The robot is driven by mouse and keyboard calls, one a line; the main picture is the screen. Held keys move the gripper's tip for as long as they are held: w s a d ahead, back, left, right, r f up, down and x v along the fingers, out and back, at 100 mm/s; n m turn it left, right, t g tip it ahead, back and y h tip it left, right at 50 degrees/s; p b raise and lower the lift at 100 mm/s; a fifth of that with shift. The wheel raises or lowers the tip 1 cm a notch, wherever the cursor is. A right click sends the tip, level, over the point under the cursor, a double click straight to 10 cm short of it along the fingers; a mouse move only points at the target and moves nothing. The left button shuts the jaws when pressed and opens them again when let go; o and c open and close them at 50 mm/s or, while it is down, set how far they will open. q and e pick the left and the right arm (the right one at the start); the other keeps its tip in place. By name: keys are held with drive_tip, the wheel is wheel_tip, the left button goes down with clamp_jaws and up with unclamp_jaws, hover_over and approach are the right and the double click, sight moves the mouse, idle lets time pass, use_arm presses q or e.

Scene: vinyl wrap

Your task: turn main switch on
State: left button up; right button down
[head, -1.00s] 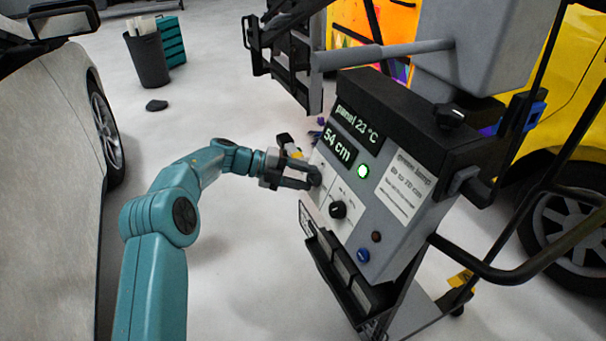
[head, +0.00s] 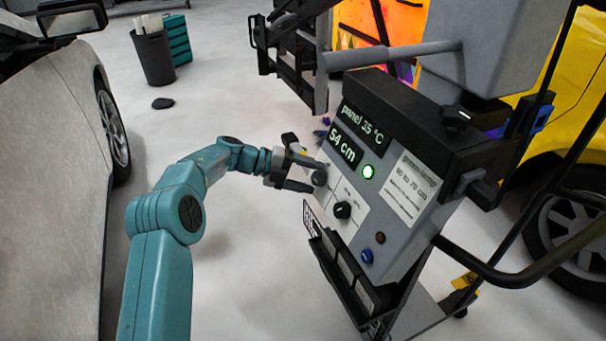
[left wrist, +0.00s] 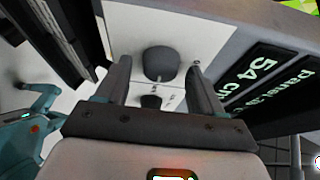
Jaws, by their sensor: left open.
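The grey control panel (head: 385,215) of the lamp stand fills the middle of the head view. Its dark grey round knob (head: 319,177) sits at the upper left of the white plate, and I take it for the main switch. My left gripper (head: 312,176) is open at this knob. In the left wrist view the knob (left wrist: 161,63) shows between the two spread fingers; I cannot tell whether they touch it. A second black knob (head: 342,210) sits lower on the panel. The green lamp (head: 368,172) is lit. The displays (head: 347,147) read "panel 35 °C" and "54 cm". My right gripper is not in view.
A red-brown button (head: 380,238) and a blue button (head: 366,256) sit low on the panel. A white car (head: 50,160) stands left, a yellow vehicle (head: 575,130) right. A black bin (head: 153,57) stands behind. The floor between the car and stand is mostly clear.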

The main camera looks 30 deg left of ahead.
use_arm(q)
drive_tip(key=p+v, duration=0.2)
drive_tip(key=v, duration=1.4)
drive_tip(key=shift+p, duration=0.4)
